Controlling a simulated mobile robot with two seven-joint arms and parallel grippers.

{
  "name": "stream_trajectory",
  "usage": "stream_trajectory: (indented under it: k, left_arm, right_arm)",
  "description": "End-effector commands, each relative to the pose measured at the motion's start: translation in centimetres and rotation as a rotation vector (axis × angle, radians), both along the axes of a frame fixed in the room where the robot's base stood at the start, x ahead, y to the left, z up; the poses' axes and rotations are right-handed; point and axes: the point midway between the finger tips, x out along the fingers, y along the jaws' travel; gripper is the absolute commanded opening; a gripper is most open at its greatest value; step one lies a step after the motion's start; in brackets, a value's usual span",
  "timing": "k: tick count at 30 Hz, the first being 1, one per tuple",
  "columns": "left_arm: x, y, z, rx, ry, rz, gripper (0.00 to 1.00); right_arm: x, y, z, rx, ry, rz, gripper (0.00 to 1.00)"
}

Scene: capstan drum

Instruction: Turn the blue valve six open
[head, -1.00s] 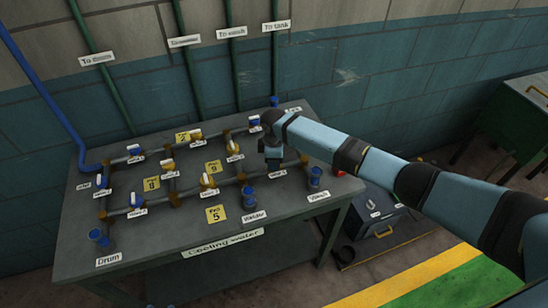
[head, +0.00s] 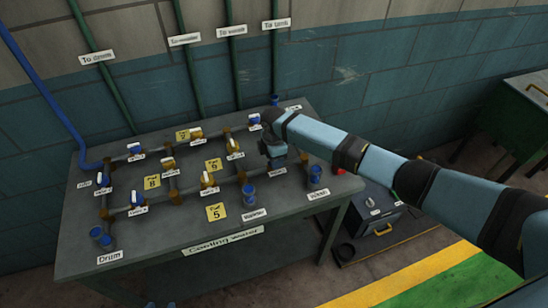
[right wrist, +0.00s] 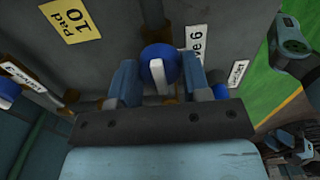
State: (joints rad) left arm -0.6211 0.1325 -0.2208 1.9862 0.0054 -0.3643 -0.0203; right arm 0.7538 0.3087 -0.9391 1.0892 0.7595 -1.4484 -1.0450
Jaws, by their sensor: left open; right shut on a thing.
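Valve six is a blue round knob (right wrist: 158,66) with a white bar across it, in the right wrist view. A label ending in "ve 6" (right wrist: 194,47) lies beside it. My right gripper (right wrist: 160,82) has one finger on each side of the knob and is shut on it. In the head view my right gripper (head: 276,152) is over the back right of the pipe bench and largely hides the valve.
The bench (head: 85,262) carries pipes with several blue and yellow valves, yellow pad labels and blue cups. A cup (head: 248,196) stands just in front of valve six. A grey toolbox (head: 372,215) is on the floor at right. The wall rises behind the bench.

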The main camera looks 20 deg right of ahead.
Motion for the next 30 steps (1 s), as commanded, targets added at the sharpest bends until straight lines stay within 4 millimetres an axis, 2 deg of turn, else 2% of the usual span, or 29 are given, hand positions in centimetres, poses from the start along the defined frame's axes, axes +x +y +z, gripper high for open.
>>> stream_trajectory:
  k: [5, 6, 9, 20, 23, 30]
  left_arm:
    - [0.0, 0.0, 0.0, 0.0, 0.0, 0.0, 0.43]
    - [0.0, 0.0, 0.0, 0.0, 0.0, 0.0, 0.43]
    - [0.0, 0.0, 0.0, 0.0, 0.0, 0.0, 0.43]
    - [0.0, 0.0, -0.1, 0.0, 0.0, 0.0, 0.43]
    - [0.0, 0.0, -0.2, -0.001, 0.0, 0.001, 0.43]
    - [0.0, -0.1, -0.9, -0.002, 0.003, -0.001, 0.43]
  right_arm:
    - [0.0, 0.1, 0.0, 0.0, 0.0, 0.001, 0.2]
    - [0.0, 0.1, 0.0, 0.0, 0.0, 0.001, 0.51]
    - [0.0, 0.1, 0.0, 0.0, 0.0, 0.001, 0.69]
    - [0.1, 0.0, 0.5, 0.0, -0.001, -0.001, 0.69]
    - [0.1, 0.0, 1.8, 0.001, -0.003, -0.001, 0.69]
    - [0.1, 0.1, 7.2, 0.001, -0.005, 0.001, 0.69]
